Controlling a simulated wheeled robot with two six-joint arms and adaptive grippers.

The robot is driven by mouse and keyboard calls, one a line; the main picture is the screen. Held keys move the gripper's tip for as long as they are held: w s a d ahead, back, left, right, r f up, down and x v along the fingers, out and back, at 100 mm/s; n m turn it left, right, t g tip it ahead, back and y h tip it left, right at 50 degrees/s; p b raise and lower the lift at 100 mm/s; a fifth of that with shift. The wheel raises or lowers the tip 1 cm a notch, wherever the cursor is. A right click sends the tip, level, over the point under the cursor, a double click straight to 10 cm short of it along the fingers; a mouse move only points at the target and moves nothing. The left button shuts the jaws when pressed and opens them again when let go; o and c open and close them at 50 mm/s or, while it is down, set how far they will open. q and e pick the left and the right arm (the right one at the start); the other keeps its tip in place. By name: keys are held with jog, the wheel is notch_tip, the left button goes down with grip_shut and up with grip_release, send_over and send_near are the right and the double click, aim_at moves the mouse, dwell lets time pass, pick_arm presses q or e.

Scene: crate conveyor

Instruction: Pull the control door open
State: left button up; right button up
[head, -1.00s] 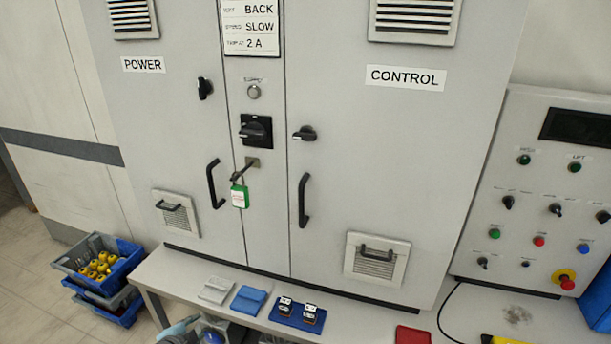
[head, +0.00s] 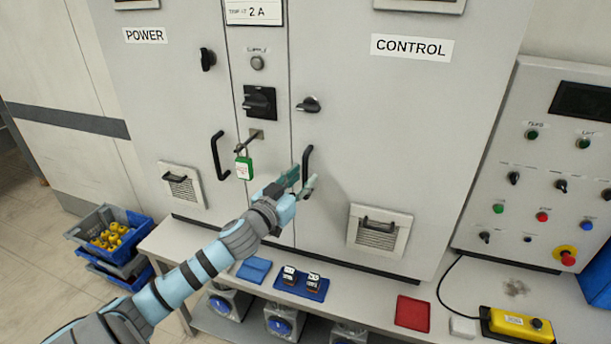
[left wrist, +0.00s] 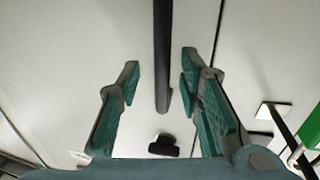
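The control door (head: 405,120) is the grey right-hand cabinet door labelled CONTROL, and it looks closed. Its black vertical handle (head: 307,170) is at the door's left edge. My left gripper (head: 300,182) is at the lower part of this handle, which partly shows behind it. In the left wrist view the handle (left wrist: 162,60) lies between the open, teal-padded fingers of my left gripper (left wrist: 160,85), with a gap on each side. A black turn knob (head: 309,104) sits above the handle, turned roughly sideways. My right gripper is not in view.
A green padlock (head: 244,168) hangs on a hasp left of the handle. The bench (head: 375,300) below holds a blue tray (head: 300,288), a red tray (head: 412,313) and a yellow pendant (head: 517,325). A button panel (head: 545,190) stands at the right.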

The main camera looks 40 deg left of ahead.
pick_arm(q)
jog(key=shift+w+a, duration=0.15)
jog(key=shift+w, duration=0.45)
jog(key=shift+w+a, duration=0.15)
jog(key=shift+w, duration=0.4)
grip_shut()
